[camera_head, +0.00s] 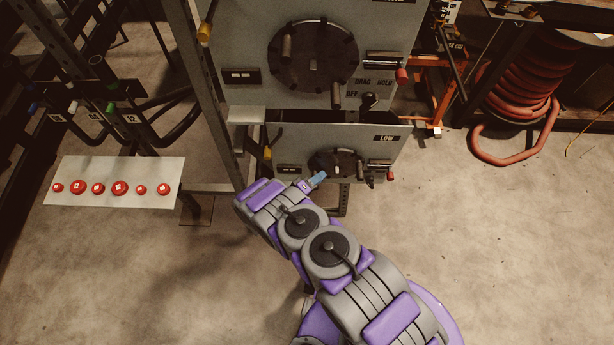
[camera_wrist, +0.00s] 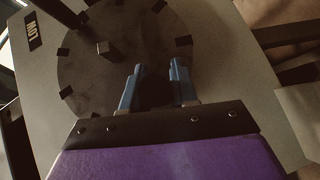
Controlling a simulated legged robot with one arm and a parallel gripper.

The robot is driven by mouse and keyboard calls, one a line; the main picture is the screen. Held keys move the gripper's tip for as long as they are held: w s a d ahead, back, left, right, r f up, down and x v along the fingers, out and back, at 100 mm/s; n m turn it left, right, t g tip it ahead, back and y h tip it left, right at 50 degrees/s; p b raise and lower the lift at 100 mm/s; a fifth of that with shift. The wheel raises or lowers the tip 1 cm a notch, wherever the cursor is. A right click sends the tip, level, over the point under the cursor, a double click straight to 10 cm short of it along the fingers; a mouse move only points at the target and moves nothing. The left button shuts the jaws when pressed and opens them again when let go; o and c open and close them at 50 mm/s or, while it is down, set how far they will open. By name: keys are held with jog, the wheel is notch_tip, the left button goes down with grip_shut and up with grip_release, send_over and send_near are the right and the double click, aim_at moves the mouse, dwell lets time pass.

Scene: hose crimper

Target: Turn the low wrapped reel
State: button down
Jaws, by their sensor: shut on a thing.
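The low reel (camera_head: 334,159) is a dark round disc with small blocks around its rim, on the grey lower panel marked LOW (camera_head: 382,141). In the wrist view the disc (camera_wrist: 90,80) fills the upper left, with a square hub (camera_wrist: 105,48) at its middle. My gripper (camera_head: 319,178) is at the disc's lower edge in the head view. In the wrist view its blue fingers (camera_wrist: 158,70) stand apart over the lower right of the disc, closed on a dark handle (camera_wrist: 156,92) of the reel. The fingers and shadow partly hide this handle.
A larger dark reel (camera_head: 313,58) sits on the panel above. A white board with several red buttons (camera_head: 119,188) is at left. Red hose (camera_head: 515,95) is coiled at right. Frame posts stand left of the panels. The front floor is clear.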

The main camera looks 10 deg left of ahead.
jog(key=shift+s+d+y, duration=0.1)
jog(key=shift+d+y, duration=0.2)
jog(key=shift+d, duration=0.1)
jog(key=c, duration=1.3)
grip_release()
jog(key=o, duration=0.3)
jog(key=shift+a+r, duration=0.1)
jog(key=shift+a, duration=0.4)
jog(key=p+v, duration=0.3)
jog(key=v, duration=1.4)
jog(key=shift+s+a, duration=0.1)
jog(key=shift+a, duration=0.1)
